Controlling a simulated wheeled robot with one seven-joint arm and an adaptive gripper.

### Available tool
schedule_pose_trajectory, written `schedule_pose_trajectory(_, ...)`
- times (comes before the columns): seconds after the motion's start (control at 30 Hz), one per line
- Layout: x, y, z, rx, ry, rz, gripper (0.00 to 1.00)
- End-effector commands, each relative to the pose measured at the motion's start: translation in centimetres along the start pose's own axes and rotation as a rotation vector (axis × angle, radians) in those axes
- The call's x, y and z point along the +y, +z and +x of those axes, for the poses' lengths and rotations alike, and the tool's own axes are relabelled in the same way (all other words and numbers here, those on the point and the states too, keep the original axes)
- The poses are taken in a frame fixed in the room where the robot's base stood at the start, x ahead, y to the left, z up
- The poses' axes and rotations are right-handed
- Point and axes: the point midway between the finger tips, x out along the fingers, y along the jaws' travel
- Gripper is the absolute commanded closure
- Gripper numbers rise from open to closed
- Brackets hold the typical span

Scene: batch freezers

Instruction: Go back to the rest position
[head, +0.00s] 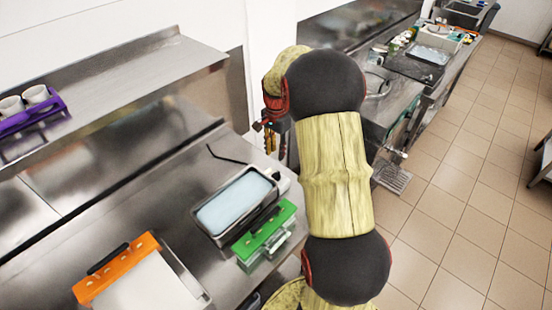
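My arm, in a pale yellow sleeve with dark round joints, rises through the middle of the head view and bends over to the left at the top. Its far end, with a red band, points down beside the steel counter (140,215). What seems to be my gripper (268,128) is a small dark and red shape below that end.
On the counter are a steel pan with pale blue contents (237,204), a green-handled container (264,232) and an orange-edged container (118,268). A purple holder with white cups (32,110) sits on the shelf. A sink counter (425,65) stands behind; tiled floor (470,190) is open at right.

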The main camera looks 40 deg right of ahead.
Motion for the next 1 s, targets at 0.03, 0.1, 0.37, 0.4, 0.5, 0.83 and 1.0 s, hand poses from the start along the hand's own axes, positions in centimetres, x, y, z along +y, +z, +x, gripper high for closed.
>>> schedule_pose_trajectory(0.03, 0.0, 0.0, -0.3, 0.000, 0.000, 0.000, 0.71)
schedule_pose_trajectory(0.1, 0.0, 0.0, -0.5, 0.000, 0.000, 0.000, 0.71)
schedule_pose_trajectory(0.37, 0.0, 0.0, -0.6, 0.000, 0.000, 0.000, 0.71)
schedule_pose_trajectory(0.4, 0.0, 0.0, -0.6, 0.000, 0.000, 0.000, 0.71)
schedule_pose_trajectory(0.5, 0.0, 0.0, -0.6, 0.000, 0.001, 0.000, 0.71)
schedule_pose_trajectory(0.83, 0.0, 0.0, -0.6, 0.000, -0.001, -0.061, 0.71)
schedule_pose_trajectory(1.0, 1.4, 1.0, 0.7, -0.021, 0.022, -0.225, 0.71)
